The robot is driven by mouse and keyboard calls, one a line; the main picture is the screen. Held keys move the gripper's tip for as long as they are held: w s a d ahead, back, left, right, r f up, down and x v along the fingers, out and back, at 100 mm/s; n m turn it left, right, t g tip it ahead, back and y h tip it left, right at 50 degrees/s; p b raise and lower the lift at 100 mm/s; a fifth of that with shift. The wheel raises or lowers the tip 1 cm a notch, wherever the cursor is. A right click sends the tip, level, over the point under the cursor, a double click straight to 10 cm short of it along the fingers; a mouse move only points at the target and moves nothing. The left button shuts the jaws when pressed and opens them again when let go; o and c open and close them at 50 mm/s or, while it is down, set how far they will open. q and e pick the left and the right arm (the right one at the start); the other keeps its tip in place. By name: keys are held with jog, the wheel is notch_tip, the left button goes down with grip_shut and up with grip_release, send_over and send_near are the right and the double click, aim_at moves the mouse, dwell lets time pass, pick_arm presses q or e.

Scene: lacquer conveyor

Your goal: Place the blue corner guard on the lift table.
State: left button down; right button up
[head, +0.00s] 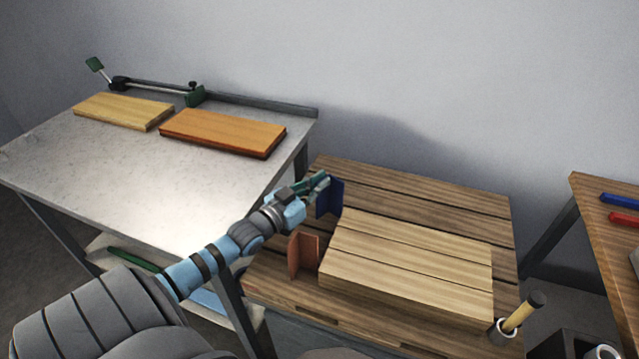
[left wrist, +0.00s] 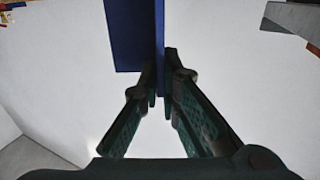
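The blue corner guard (head: 335,194) is upright near the back left corner of a stack of pale boards (head: 410,250). My left gripper (head: 321,183) is at its upper part. In the left wrist view, the fingers (left wrist: 160,92) close on one flange of the blue guard (left wrist: 130,38). The boards lie on a slatted wooden pallet (head: 460,194), with a grey surface under its front edge that may be the lift table (head: 285,325). I cannot tell whether the guard's lower end touches the pallet. My right gripper is not in view.
A reddish-brown corner guard (head: 304,254) stands at the boards' front left. A speckled worktable (head: 110,190) at left holds a yellow board (head: 122,109) and an orange board (head: 222,131). A wooden-handled tool (head: 522,310) stands at front right. The pallet's back strip is clear.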

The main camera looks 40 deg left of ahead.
pick_arm(q)
jog(key=c, duration=1.8)
grip_release()
jog(key=shift+r, duration=0.15)
jog(key=shift+r+p, duration=0.35)
jog(key=shift+p, duration=0.1)
jog(key=s+p, duration=0.7)
jog(key=s, duration=0.5)
jog(key=shift+a+r, duration=0.15)
jog(key=shift+a, duration=0.15)
jog(key=shift+r, duration=0.15)
